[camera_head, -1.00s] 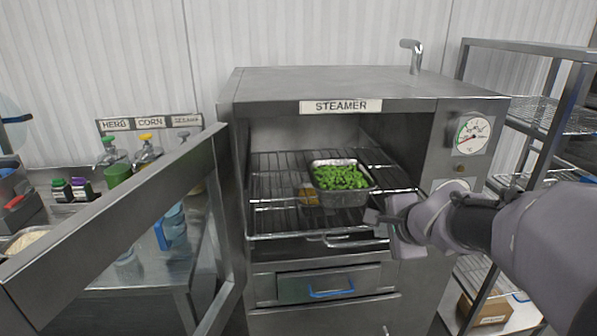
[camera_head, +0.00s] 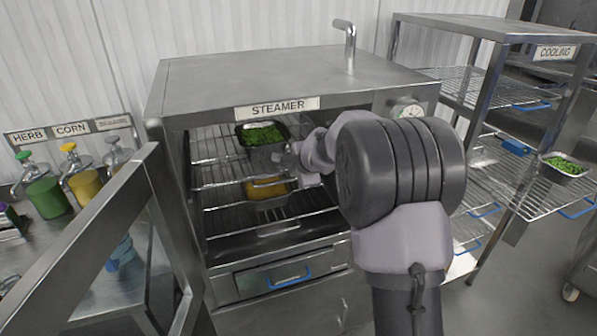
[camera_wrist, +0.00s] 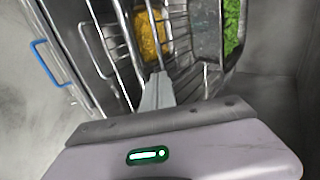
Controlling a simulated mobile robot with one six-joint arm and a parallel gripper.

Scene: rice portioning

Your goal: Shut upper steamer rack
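The steamer (camera_head: 260,62) stands in the middle with its door (camera_head: 92,235) swung open to the left. The upper steamer rack (camera_head: 215,176) sits inside the cavity and carries a metal tray of green vegetables (camera_head: 262,135). The lower rack (camera_head: 228,220) holds a tray of yellow food (camera_head: 265,188); these yellow contents (camera_wrist: 150,35) and the green ones (camera_wrist: 232,25) also show in the wrist view. My gripper (camera_head: 290,158) is at the upper rack's front, partly hidden by my arm. In the wrist view its fingers (camera_wrist: 156,92) look closed together beside the rack wires; contact is unclear.
A blue-handled drawer (camera_head: 285,275) lies below the cavity. Herb and corn bottles (camera_head: 82,180) stand at left. The cooling shelf (camera_head: 500,115) at right holds another green tray (camera_head: 563,167). The open door bounds the left side.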

